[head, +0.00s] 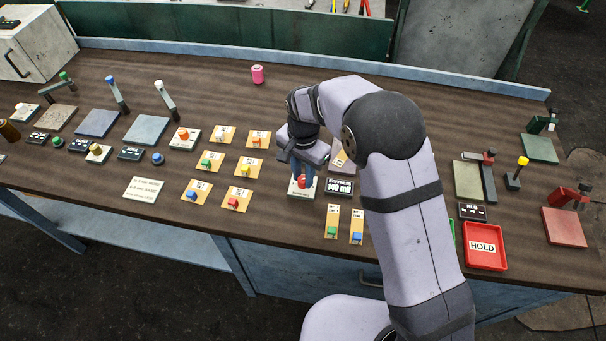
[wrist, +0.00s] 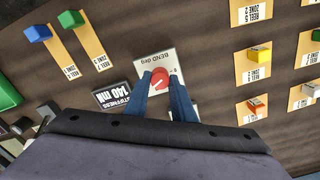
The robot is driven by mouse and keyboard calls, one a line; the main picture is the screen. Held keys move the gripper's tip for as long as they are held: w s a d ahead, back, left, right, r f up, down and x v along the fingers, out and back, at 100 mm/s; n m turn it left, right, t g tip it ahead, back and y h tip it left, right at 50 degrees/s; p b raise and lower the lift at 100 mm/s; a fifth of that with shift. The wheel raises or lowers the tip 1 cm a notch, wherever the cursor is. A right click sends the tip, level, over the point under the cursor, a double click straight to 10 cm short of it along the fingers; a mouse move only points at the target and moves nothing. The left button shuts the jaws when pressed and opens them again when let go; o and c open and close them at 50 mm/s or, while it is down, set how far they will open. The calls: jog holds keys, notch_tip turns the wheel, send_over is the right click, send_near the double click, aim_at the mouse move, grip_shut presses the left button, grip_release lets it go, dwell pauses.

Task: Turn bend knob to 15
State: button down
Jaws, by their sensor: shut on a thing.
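The bend knob (wrist: 159,80) is a red dial on a white plate (wrist: 141,61) marked "BEND deg" in the wrist view. In the head view the red knob (head: 303,180) shows below my gripper, near the middle of the table. My gripper (wrist: 164,84) points down with its two blue fingers on either side of the knob, shut on it. In the head view my gripper (head: 303,173) stands over the plate. The pointer's exact reading is too small to tell.
A dark display (head: 340,187) reading "140 mN" stands right beside the plate. Orange plates with small coloured blocks, such as a red one (head: 233,203), lie to the left. A red HOLD tray (head: 483,263) lies at right. A pink cylinder (head: 258,75) stands toward the back.

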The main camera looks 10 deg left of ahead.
aim_at(303, 179)
jog(key=m, duration=0.4)
jog(key=shift+m, duration=0.4)
dwell(0.4)
jog(key=c, duration=1.5)
grip_release()
jog(key=shift+r, duration=0.15)
jog(key=shift+r+b, duration=1.2)
jog(key=shift+r, duration=2.4)
jog(key=s+d+n, duration=0.3)
jog(key=s+d, duration=0.2)
jog(key=d, duration=0.5)
jog(key=s+d+n, duration=0.4)
jog(key=s+d, duration=0.2)
jog(key=d, duration=0.4)
jog(key=s+d+f+n, duration=0.1)
jog(key=s, duration=0.1)
jog(key=s+d+n, duration=0.1)
jog(key=s+d, duration=0.1)
jog(key=s, duration=0.1)
jog(key=s+d+f+n, duration=0.1)
jog(key=s+d, duration=0.1)
jog(key=s, duration=0.1)
jog(key=shift+f, duration=0.3)
